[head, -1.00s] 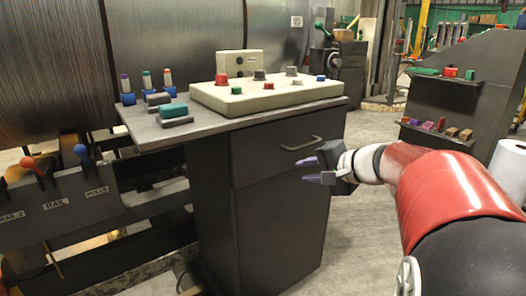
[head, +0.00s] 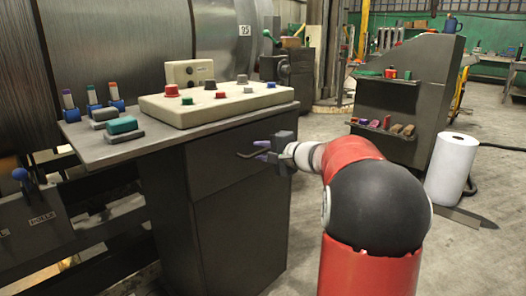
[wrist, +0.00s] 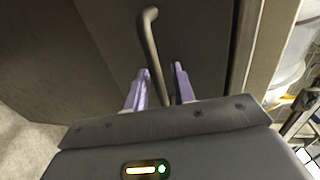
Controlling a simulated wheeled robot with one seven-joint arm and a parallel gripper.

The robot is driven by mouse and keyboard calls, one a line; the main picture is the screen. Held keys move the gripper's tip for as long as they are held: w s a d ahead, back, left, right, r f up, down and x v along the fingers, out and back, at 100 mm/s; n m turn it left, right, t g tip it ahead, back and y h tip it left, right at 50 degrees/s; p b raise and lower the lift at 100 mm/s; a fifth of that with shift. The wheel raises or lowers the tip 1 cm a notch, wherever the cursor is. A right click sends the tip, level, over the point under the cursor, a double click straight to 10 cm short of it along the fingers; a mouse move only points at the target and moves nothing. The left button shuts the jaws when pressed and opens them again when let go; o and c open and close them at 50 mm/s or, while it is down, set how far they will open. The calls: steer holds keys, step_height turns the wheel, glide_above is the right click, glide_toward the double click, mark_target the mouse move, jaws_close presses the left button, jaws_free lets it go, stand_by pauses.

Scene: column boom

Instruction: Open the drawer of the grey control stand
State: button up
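The grey control stand (head: 220,225) stands in the middle of the head view. Its drawer (head: 215,158) is the upper front panel and looks shut. The drawer's bar handle (head: 247,154) also shows in the wrist view (wrist: 151,45), where it runs between my two purple fingers. My gripper (head: 262,150) is at the handle in front of the drawer. In the wrist view my gripper (wrist: 160,85) is open, with a finger on each side of the handle and gaps visible. The right finger looks nearer the handle; whether it touches is unclear.
A button panel (head: 215,104) and small coloured items sit on the stand's top. A lever bank (head: 35,215) is at the left. A dark shelf unit (head: 425,85) and a white roll (head: 450,168) stand at the right.

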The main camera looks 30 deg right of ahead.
jaws_close()
steer(key=shift+s, duration=0.1)
steer(key=f+b+v, duration=0.2)
steer(key=b+v, duration=0.2)
steer(key=v, duration=0.7)
steer(key=s+f+b+v, duration=0.1)
steer(key=f+b+v, duration=0.2)
steer(key=v, duration=0.9)
steer(key=shift+d+b, duration=0.25)
steer(key=shift+b, duration=0.3)
steer(key=shift+r, duration=0.1)
